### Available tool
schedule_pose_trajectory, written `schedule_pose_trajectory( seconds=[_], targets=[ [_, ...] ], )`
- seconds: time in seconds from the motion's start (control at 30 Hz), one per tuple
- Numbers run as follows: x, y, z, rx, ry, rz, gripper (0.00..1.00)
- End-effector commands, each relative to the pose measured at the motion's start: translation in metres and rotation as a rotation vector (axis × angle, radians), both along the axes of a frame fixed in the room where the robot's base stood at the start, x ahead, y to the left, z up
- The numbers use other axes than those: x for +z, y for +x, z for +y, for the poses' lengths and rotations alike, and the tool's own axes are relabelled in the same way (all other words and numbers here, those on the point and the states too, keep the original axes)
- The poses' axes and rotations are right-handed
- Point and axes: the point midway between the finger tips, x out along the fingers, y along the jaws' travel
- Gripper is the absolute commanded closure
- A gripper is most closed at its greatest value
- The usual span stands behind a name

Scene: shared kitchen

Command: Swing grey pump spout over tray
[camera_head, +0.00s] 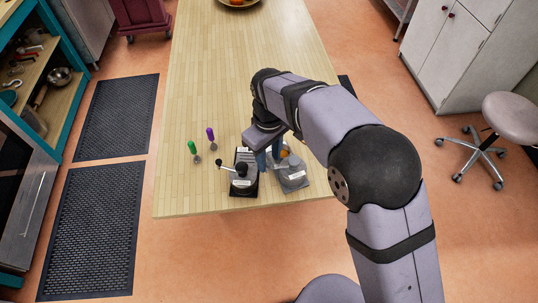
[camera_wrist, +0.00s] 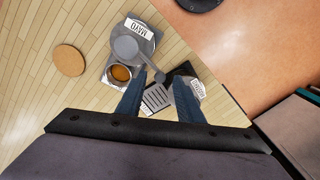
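The grey pump (camera_wrist: 125,47), with a white label reading MAYO (camera_wrist: 139,29), stands near the table's edge; it also shows in the head view (camera_head: 293,174). Its grey spout (camera_wrist: 148,65) runs down and right in the wrist view, its rounded end just above the slotted grey tray (camera_wrist: 156,97) in the picture. I cannot tell the height between them. My gripper (camera_wrist: 160,77) is open, its blue fingers on either side of the spout end, with gaps visible. In the head view my gripper (camera_head: 268,158) points down between the pumps, and my arm partly hides the area.
A black pump (camera_head: 243,180) with a label stands left of the grey one. An orange-brown disc (camera_wrist: 120,73) sits beside the grey pump. Green-handled (camera_head: 193,147) and purple-handled (camera_head: 211,134) tools stand left. A round cork mat (camera_wrist: 69,60) lies apart. The table beyond is mostly clear.

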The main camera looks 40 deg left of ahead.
Motion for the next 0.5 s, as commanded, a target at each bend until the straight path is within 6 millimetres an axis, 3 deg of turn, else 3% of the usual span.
schedule_pose_trajectory(
  seconds=[0.4,0.5],
  targets=[
    [-0.0082,-0.0001,-0.0002,0.000,0.000,0.000,0.66],
    [-0.0080,-0.0001,-0.0002,0.000,0.000,0.000,0.90]
  ],
)
